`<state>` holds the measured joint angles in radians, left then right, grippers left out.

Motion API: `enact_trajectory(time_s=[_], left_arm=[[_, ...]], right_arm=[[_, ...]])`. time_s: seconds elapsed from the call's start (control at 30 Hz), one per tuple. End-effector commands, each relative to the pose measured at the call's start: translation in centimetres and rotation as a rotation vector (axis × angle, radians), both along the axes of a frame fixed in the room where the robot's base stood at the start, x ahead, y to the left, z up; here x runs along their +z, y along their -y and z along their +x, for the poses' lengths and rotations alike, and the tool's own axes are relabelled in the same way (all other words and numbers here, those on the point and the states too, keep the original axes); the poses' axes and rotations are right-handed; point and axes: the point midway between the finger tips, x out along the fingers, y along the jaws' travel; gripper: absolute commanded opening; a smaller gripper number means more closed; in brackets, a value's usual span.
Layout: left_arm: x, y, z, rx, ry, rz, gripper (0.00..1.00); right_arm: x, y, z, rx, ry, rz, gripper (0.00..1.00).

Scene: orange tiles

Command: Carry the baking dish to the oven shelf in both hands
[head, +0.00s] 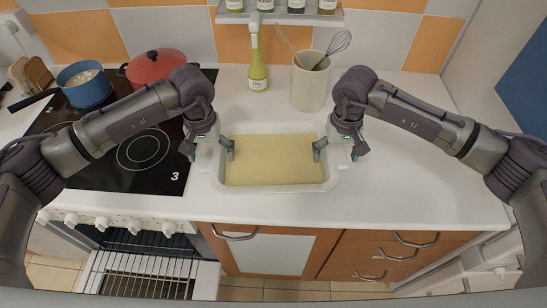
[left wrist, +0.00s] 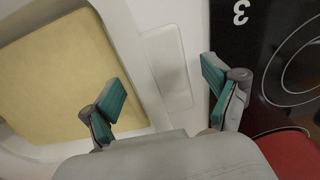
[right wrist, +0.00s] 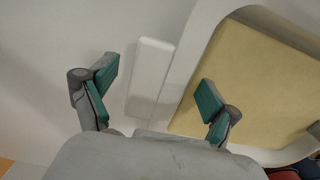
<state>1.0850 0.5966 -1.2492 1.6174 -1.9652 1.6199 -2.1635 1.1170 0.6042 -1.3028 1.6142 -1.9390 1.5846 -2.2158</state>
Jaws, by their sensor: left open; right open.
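The white baking dish (head: 275,186) with a flat yellow filling sits on the white counter in the head view. My left gripper (head: 210,149) is open at its left end, with one finger over the filling and one outside; the dish's left handle (left wrist: 166,65) lies between the fingers in the left wrist view. My right gripper (head: 337,150) is open at the right end, and the right handle (right wrist: 151,72) lies between its fingers in the right wrist view. Neither gripper visibly touches a handle. The oven is open at lower left, with a wire oven shelf (head: 140,275) pulled out.
A black cooktop (head: 125,180) with a blue pot (head: 85,88) and a red pot (head: 154,66) is left of the dish. An oil bottle (head: 257,70) and a utensil crock (head: 310,85) stand behind it. The counter to the right is clear.

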Motion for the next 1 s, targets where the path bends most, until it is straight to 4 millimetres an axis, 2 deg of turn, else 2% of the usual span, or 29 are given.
enact_trajectory(time_s=[0.17, 0.47, 1.0], left_arm=[[-1.15, 0.03, 0.0, -0.001, 0.001, 0.0, 0.88], [-1.29, 0.03, 0.01, -0.001, 0.001, 0.0, 0.88], [-1.26, -0.04, 0.02, 0.0, 0.001, 0.002, 0.0]], right_arm=[[-1.16, 0.01, 0.0, 0.0, 0.0, 0.0, 0.88], [-1.3, 0.0, 0.0, 0.0, 0.001, 0.0, 0.88], [-1.27, 0.06, 0.02, 0.0, 0.001, -0.002, 0.0]])
